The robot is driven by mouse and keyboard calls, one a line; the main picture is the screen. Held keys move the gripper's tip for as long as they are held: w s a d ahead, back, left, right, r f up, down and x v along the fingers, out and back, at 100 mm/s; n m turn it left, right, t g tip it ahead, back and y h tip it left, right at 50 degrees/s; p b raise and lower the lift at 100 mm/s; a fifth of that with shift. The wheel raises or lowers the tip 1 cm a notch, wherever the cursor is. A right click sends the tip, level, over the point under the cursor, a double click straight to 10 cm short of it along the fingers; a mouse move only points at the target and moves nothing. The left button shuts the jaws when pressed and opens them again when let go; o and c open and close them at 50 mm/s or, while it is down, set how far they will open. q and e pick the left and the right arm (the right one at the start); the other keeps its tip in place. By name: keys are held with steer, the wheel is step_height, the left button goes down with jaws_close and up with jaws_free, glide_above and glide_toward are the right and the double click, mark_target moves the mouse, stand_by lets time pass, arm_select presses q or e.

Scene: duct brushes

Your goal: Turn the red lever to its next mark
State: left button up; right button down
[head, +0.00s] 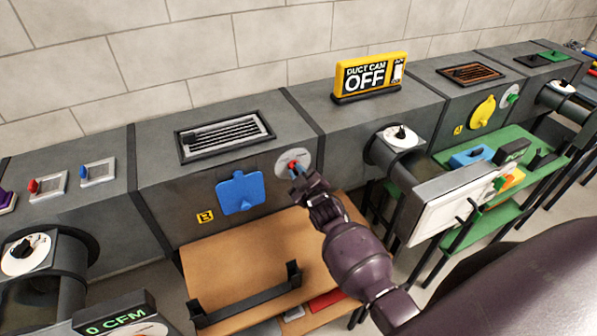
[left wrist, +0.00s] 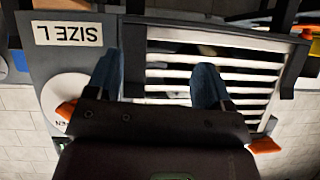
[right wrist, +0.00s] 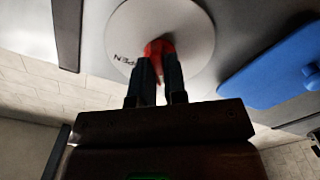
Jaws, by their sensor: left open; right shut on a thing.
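The red lever (head: 292,165) sits on a pale round dial (head: 304,157) on the front of the grey duct. My right gripper (head: 297,177) is shut on the lever. In the right wrist view, the red lever (right wrist: 159,47) shows between the two dark fingertips of my right gripper (right wrist: 158,72). The dial (right wrist: 190,25) there carries lettering that reads "PEN", its start not readable. The lever's lower part is hidden by the fingers. My left gripper (left wrist: 157,82) is open, its blue fingers apart before a white slatted grille (left wrist: 225,72); it does not show in the head view.
A blue flap (head: 240,193) is left of the dial; it also shows in the right wrist view (right wrist: 275,70). A brown shelf (head: 235,265) with a black bar lies below. A "DUCT CAM OFF" sign (head: 370,78) stands on the duct.

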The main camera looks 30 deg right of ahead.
steer(key=shift+n, duration=0.4)
steer(key=c, duration=1.2)
jaws_free()
steer(key=shift+o, duration=0.2)
steer(key=s, duration=1)
steer(key=shift+s+a, duration=0.3)
steer(key=shift+s, duration=0.1)
